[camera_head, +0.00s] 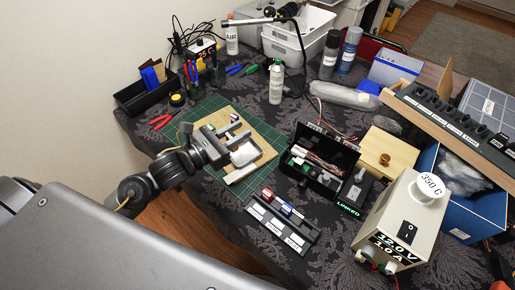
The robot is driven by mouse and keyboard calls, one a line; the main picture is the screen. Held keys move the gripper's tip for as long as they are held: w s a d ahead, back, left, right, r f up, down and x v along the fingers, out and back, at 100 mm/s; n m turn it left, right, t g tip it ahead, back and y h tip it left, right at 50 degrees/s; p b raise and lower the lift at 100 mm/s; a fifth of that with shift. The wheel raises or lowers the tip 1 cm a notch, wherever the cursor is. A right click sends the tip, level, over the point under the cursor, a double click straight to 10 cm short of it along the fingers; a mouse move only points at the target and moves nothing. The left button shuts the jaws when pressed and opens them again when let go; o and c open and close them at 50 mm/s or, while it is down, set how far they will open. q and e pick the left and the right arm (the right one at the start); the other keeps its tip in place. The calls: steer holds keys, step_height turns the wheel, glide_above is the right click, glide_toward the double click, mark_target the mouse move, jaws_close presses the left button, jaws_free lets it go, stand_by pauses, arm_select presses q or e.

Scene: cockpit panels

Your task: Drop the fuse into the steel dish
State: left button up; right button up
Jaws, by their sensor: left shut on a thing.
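My left gripper (236,126) reaches in from the left over the wooden board on the green cutting mat. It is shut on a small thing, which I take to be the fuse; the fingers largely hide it. The steel dish (245,156) is a small, pale, shiny tray on the board, just below and right of the fingers in the picture. Its left side is partly covered by the gripper. My right gripper is not in view.
A dark rack (281,222) with red and blue pieces stands in front. An open black case (318,163) and a power supply box (401,222) are to the right.

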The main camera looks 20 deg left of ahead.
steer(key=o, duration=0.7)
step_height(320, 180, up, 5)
steer(key=p, duration=0.4)
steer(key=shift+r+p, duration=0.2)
steer(key=shift+p, duration=0.15)
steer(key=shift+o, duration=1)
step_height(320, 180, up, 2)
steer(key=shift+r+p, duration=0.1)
steer(key=shift+p, duration=0.95)
arm_select(q)
steer(key=w+a+f+m+g+h+b, duration=0.2)
steer(key=w+f+m+g+h+b, duration=0.1)
steer(key=w+f, duration=0.4)
step_height(320, 180, down, 3)
steer(key=shift+w+a+r+m+g+h+b, duration=0.2)
steer(key=shift+w+m+g+h+b, duration=0.1)
steer(key=shift+h+b, duration=0.35)
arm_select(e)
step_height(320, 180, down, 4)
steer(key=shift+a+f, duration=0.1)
arm_select(q)
steer(key=o, duration=1)
